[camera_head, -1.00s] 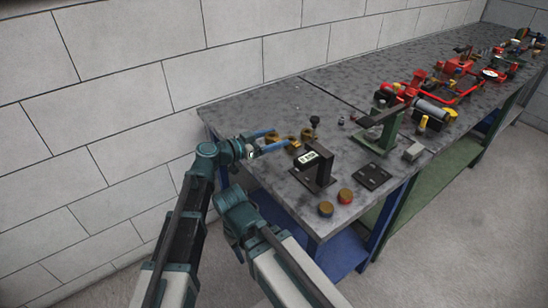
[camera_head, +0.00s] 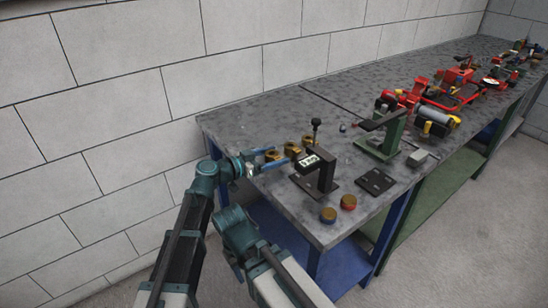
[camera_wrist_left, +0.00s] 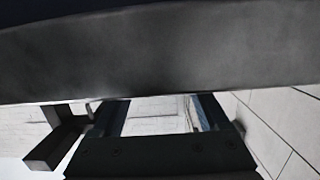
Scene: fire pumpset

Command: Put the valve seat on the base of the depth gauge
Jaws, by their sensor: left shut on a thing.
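My left gripper (camera_head: 271,158) is at the left end of the grey bench, beside the depth gauge. Its blue fingers are shut on a small brass-coloured piece (camera_head: 272,155), which looks like the valve seat; the fingers partly hide it. The depth gauge (camera_head: 325,173) is a dark upright stand with a pale display, on a flat dark base (camera_head: 331,188) to the right of the gripper. The held piece is apart from that base. In the left wrist view, the gripper (camera_wrist_left: 160,125) shows below a large dark surface; the piece cannot be made out. My right gripper is not in view.
Other brass pieces (camera_head: 291,156) stand close to the left fingers, with a black knobbed item (camera_head: 316,124) behind. A dark plate (camera_head: 375,181) and two round caps (camera_head: 328,215) lie near the front edge. A green stand (camera_head: 385,145) is farther right. The back left bench top is clear.

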